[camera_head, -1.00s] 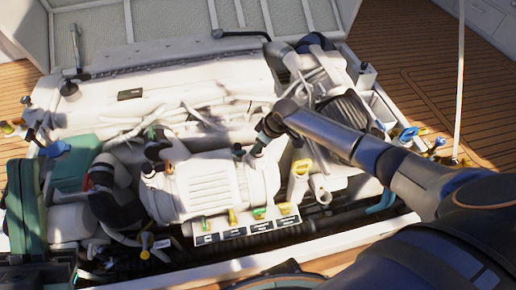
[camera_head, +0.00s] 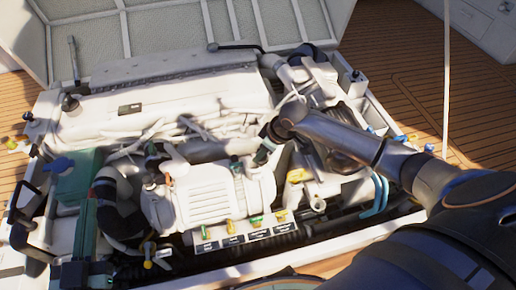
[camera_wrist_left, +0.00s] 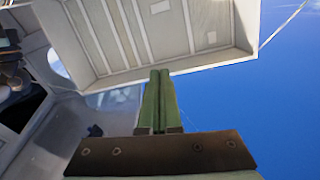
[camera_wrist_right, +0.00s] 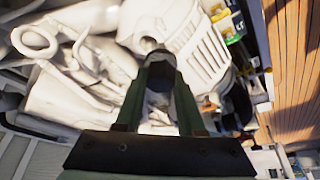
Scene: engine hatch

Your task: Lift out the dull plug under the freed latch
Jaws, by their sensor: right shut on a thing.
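My right gripper (camera_head: 264,147) reaches in from the right over the pale ribbed engine housing (camera_head: 205,195). In the right wrist view its fingers (camera_wrist_right: 158,82) are shut on a dark, dull plug (camera_wrist_right: 160,72), at the housing's edge. The plug's lower end is hidden, so I cannot tell whether it is seated or lifted. I cannot pick out the freed latch. My left gripper (camera_head: 89,208) stands at the left of the engine bay, with green fingers. In the left wrist view its fingers (camera_wrist_left: 160,75) are pressed together and empty.
A row of labels with yellow and green tags (camera_head: 250,236) lies in front of the housing. Hoses and pipes crowd the bay. A green box (camera_head: 75,185) is at left. The raised hatch lid (camera_head: 180,30) stands behind. Wooden deck (camera_head: 425,110) lies open at right.

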